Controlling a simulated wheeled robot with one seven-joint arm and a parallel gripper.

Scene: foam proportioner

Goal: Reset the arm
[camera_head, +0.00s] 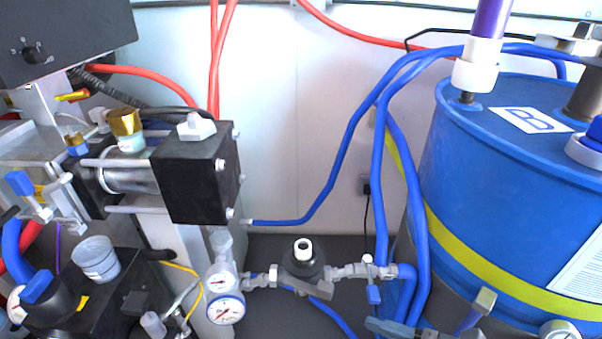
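A blue drum (480,190) with a yellow band fills the right. A pump with a black block (195,175) stands at the left under a dark control box (65,35). A pressure gauge (226,309) and pipe fittings lie low centre. Blue hoses (352,135) and red hoses cross the white wall.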

